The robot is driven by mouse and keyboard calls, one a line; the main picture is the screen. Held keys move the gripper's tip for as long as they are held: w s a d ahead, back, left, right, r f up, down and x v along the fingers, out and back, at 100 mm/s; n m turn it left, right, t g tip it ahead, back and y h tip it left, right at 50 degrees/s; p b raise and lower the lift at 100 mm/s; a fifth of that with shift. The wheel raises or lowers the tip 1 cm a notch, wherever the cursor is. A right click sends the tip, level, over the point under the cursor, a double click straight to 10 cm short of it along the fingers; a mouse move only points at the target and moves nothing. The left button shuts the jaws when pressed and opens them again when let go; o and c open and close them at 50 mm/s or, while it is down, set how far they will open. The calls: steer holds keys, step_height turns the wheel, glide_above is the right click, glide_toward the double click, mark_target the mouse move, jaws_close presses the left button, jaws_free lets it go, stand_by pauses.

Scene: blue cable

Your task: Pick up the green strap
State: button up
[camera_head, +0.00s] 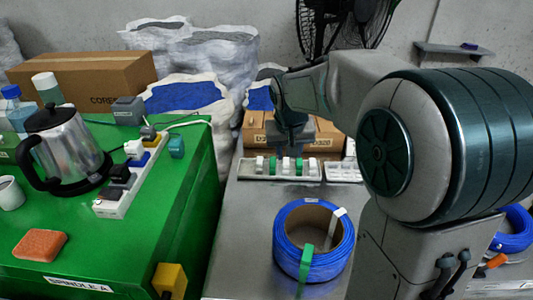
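A coil of blue cable (287,257) lies on the grey metal table. A green strap (306,260) crosses the front of the coil, and a white tag or strap (339,213) sits at its upper right. Farther back, a long white tray (250,173) holds several small upright pieces, some white and some green (299,166); I cannot tell whether the green ones are straps. My gripper (291,145) points down just above or behind this tray, apart from the coil. Its fingertips are dark and too small to tell whether they are open or hold anything.
A green bench (180,215) on the left carries a kettle (66,150), a power strip (135,185) and an orange sponge (40,245). Cardboard boxes (328,140) stand behind the tray. A smaller white tray (343,172) is beside it. Bare table (245,235) lies left of the coil.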

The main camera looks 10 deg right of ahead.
steer(key=m+b, duration=0.1)
steer(key=b, duration=0.2)
glide_toward(273, 161)
steer(key=s+r, duration=0.4)
steer(key=r, duration=0.1)
steer(key=shift+t, duration=0.4)
steer(key=x, duration=0.7)
steer(key=w+a+x, duration=0.1)
steer(key=x, duration=0.3)
steer(key=shift+w+d+f, duration=0.1)
steer(key=shift+w+f, duration=0.05)
steer(key=shift+w, duration=0.1)
steer(key=shift+x, duration=2.85)
steer(key=c, duration=0.7)
